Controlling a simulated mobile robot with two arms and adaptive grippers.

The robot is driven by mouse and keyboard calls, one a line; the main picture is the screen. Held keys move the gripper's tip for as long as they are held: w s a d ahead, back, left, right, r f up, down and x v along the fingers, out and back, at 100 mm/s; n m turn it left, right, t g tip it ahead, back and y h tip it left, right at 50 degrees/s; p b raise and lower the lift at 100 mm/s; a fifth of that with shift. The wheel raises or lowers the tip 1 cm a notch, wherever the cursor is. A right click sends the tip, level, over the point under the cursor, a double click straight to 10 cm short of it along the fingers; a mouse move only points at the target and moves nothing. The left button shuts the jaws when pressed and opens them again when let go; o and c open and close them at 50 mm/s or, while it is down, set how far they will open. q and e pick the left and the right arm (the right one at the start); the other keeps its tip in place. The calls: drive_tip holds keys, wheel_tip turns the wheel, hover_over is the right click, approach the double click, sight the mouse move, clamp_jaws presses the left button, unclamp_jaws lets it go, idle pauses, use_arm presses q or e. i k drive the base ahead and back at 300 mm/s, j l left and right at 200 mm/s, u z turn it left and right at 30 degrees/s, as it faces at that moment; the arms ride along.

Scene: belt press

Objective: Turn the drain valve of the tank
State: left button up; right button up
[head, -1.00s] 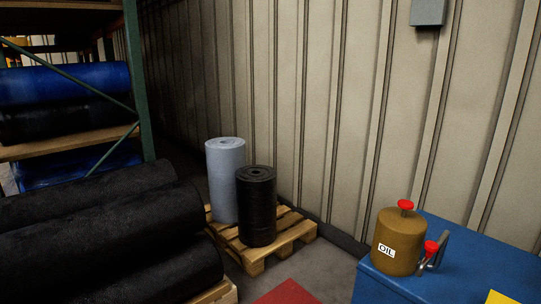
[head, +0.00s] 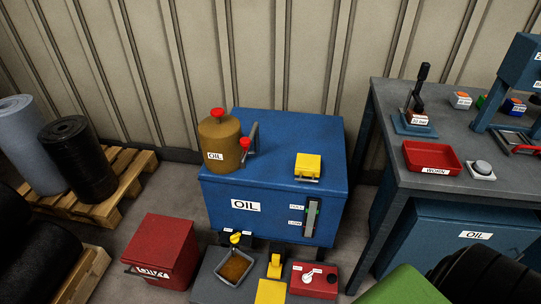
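The tank is a blue box (head: 270,185) with a white OIL label on its front, standing against the ribbed wall. A sight gauge (head: 312,215) with labels beside it is on the right of its front. A small yellow valve handle (head: 235,238) sits low on the left of the front, with small labels by it that are too small to read. A grey drip tray (head: 222,277) with brown contents lies just below this handle. Neither of my grippers is in view.
A brown OIL can (head: 220,147) and a yellow cap (head: 308,166) are on the tank. A red bin (head: 160,250), a yellow pedal (head: 275,266) and a red switch box (head: 314,281) stand before it. A workbench (head: 385,160) is right; a pallet (head: 122,190) is left.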

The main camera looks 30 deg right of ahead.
sight(234, 239)
drive_tip(key=z, duration=1.05)
drive_tip(key=k+j, duration=0.15)
drive_tip(key=k, duration=0.45)
